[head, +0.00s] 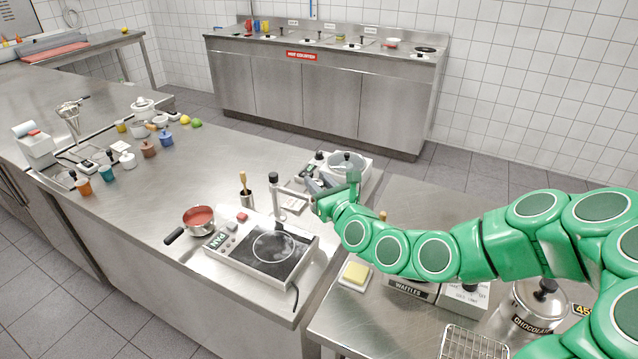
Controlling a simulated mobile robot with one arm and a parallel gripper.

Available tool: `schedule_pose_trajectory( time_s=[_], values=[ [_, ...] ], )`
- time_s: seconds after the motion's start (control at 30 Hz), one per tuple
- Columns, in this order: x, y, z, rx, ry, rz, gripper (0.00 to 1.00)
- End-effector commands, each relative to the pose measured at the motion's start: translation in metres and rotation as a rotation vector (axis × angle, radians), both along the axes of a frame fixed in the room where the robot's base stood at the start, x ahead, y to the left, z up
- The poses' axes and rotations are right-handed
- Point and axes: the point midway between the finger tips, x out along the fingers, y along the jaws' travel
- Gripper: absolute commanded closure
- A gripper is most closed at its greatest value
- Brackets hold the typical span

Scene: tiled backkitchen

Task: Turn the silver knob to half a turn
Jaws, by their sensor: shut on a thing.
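My gripper (316,187) is at the far end of the green arm, over the back right corner of the steel counter. A small black knob (320,156) shows on the appliance's back left, clear of the fingers.
A metal post with a black top (274,185) stands close left of the gripper. In front are a hot plate (262,249) and a red-filled pan (199,218). Waffle and chocolate items (534,303) stand below the arm. The counter's left middle (150,200) is clear.

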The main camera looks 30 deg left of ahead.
Motion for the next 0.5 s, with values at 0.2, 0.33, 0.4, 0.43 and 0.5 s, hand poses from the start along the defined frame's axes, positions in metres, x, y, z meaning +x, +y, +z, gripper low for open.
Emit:
schedule_pose_trajectory(
  time_s=[0.2,0.33,0.4,0.43,0.5],
  values=[
    [-0.0004,0.0004,0.0007,0.002,-0.001,0.001,0.56],
    [-0.0004,0.0004,0.0006,0.001,-0.001,0.001,0.49],
    [-0.0003,0.0002,0.0005,0.001,-0.001,0.001,0.49],
    [-0.0003,0.0003,0.0004,0.001,-0.001,0.001,0.49],
    [-0.0002,0.0002,0.0004,0.001,-0.001,0.001,0.49]
  ],
)
